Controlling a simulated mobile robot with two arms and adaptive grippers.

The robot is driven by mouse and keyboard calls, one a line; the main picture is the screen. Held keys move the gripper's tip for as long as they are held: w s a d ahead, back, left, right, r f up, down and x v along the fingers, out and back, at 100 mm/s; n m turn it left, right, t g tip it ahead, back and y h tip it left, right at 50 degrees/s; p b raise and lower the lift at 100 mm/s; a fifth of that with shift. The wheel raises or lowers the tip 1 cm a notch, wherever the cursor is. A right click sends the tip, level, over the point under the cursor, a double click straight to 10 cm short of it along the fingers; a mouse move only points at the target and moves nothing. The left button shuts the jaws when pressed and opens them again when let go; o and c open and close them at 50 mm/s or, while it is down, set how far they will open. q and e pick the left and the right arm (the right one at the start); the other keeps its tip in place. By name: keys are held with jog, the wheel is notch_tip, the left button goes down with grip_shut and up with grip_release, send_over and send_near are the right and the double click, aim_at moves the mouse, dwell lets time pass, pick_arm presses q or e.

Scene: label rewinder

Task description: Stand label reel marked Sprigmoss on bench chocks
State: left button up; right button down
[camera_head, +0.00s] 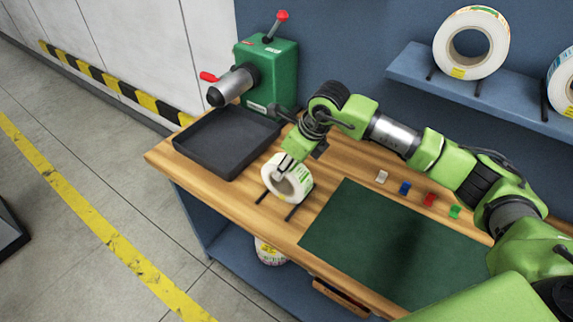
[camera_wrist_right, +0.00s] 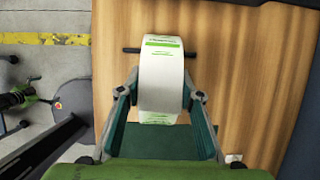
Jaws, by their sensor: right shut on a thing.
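A white label reel (camera_head: 304,179) with green print stands upright at the bench chocks (camera_head: 292,212), two dark bars on the wooden top. My right gripper (camera_head: 285,172) is shut on this reel. In the right wrist view the reel (camera_wrist_right: 161,80) sits between the two fingers, and one chock bar (camera_wrist_right: 131,50) shows on both sides behind it. The name on the label is too small to read. I cannot tell whether the reel rests on the chocks or hangs just above them.
A dark tray (camera_head: 222,160) and a green rewinder (camera_head: 268,75) stand at the bench's far left. A green mat (camera_head: 385,245) and several small coloured blocks lie right of the chocks. Another reel (camera_head: 500,45) stands on the wall shelf (camera_head: 425,70); one (camera_head: 269,253) is below the bench.

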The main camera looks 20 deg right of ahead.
jog(key=shift+r, duration=0.15)
jog(key=c, duration=1.4)
grip_release()
jog(key=shift+o, duration=0.2)
jog(key=shift+s, duration=0.1)
jog(key=v, duration=1.1)
jog(key=shift+s+r, duration=0.25)
jog(key=shift+r, duration=0.1)
